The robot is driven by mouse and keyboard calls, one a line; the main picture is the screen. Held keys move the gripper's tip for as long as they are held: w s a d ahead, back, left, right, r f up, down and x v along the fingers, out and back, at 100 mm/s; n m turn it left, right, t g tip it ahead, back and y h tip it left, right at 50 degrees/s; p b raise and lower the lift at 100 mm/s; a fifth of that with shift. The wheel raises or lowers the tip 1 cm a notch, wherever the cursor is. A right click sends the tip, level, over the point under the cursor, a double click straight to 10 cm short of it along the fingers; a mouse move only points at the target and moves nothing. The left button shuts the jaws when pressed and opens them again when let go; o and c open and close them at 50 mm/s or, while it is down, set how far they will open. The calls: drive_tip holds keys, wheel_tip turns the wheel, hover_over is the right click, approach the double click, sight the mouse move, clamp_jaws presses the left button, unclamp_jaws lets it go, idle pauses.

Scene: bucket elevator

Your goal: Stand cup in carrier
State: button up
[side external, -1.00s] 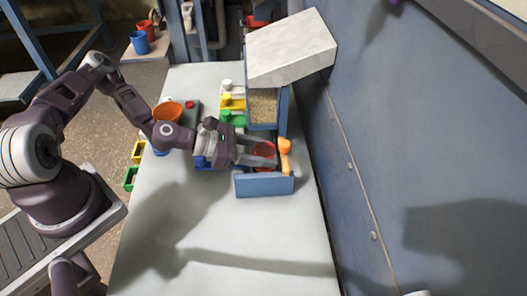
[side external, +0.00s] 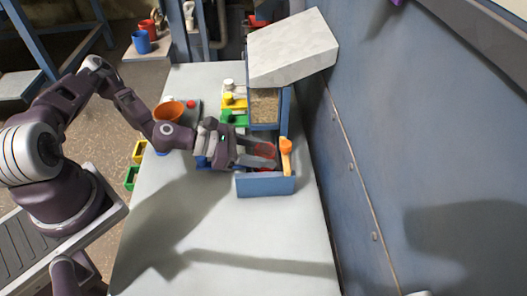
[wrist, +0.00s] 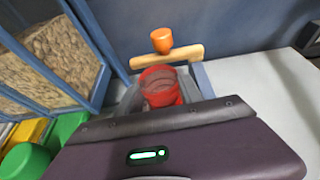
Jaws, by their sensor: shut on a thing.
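My gripper (side external: 262,150) reaches in from the left at the foot of the blue elevator frame. It is shut on a red cup (side external: 264,151), with a finger on either side. In the wrist view the cup (wrist: 160,86) sits between the grey fingers, its open rim showing and its lower part hidden by my gripper. The cup is above or within the space behind a low blue wall (side external: 265,186), which may be the carrier. I cannot tell whether its base touches anything. A tan bar (wrist: 180,55) with an orange knob (wrist: 161,40) stands just beyond the cup.
The blue-framed, grain-filled bin (side external: 264,106) stands behind, under a sloping pale slab (side external: 290,48). Green (side external: 232,119), yellow (side external: 232,102) and white (side external: 228,86) pieces line its left side. An orange bowl (side external: 170,111) is behind my wrist. The blue wall panel bounds the right; the front bench is clear.

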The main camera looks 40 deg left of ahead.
drive_tip(key=shift+f, duration=0.5)
drive_tip(key=shift+f, duration=0.3)
drive_tip(key=o, duration=1.4)
drive_tip(key=shift+s, duration=0.1)
drive_tip(key=shift+v, duration=1.45)
wheel_tip(320, 180, up, 11)
